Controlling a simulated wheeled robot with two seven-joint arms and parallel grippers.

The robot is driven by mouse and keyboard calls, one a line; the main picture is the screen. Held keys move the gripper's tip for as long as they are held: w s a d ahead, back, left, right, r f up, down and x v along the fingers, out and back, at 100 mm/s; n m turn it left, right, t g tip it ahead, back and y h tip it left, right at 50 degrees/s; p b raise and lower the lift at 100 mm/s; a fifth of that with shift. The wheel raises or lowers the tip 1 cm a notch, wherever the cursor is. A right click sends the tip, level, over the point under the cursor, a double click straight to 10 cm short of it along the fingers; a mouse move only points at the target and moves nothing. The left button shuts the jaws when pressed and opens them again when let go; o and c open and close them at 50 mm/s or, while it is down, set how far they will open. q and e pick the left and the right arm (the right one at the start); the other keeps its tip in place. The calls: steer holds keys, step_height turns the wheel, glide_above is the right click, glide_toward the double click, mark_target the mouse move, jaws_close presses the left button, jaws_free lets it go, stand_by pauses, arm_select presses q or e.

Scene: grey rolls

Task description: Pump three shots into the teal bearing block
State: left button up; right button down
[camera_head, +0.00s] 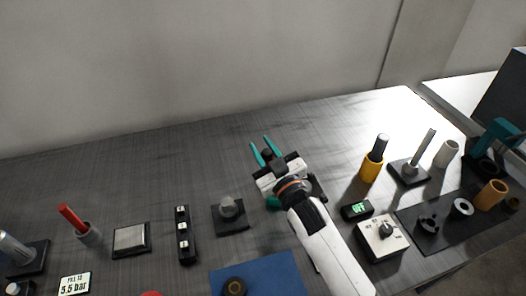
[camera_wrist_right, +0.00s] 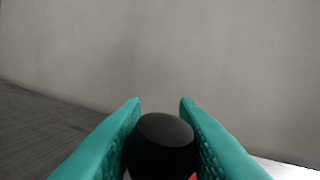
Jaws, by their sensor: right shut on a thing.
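My right gripper (camera_head: 260,141) is over the middle of the table, its teal fingers pointing to the back wall. It is shut on a dark round-topped thing (camera_head: 267,154). In the right wrist view, a black rounded knob (camera_wrist_right: 162,146) sits between the two fingers, with a small red patch below it. A teal piece (camera_head: 273,202) shows just beside my right wrist, mostly hidden by it; I cannot tell if it is the bearing block. Another teal thing (camera_head: 503,132) with a dark base stands at the far right. My left gripper is out of view.
A grey knob on a dark plate (camera_head: 230,210), a black three-button strip (camera_head: 183,236) and a red-handled tool (camera_head: 72,217) stand left. A yellow holder (camera_head: 371,167), a dial box (camera_head: 382,238) and several cylinders stand right. The back middle of the table is clear.

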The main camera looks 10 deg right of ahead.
steer(key=shift+s+f, duration=0.3)
steer(key=shift+f, duration=0.15)
steer(key=shift+s+d+f, duration=0.15)
steer(key=shift+s+f, duration=0.3)
steer(key=shift+s, duration=0.2)
steer(key=shift+s+d+f+b, duration=0.1)
steer(key=shift+s+f+b, duration=0.1)
steer(key=shift+s+f, duration=0.45)
steer(key=shift+s+d+f+b, duration=0.15)
steer(key=shift+s+f, duration=0.1)
steer(key=shift+f, duration=0.7)
steer(key=shift+a, duration=0.1)
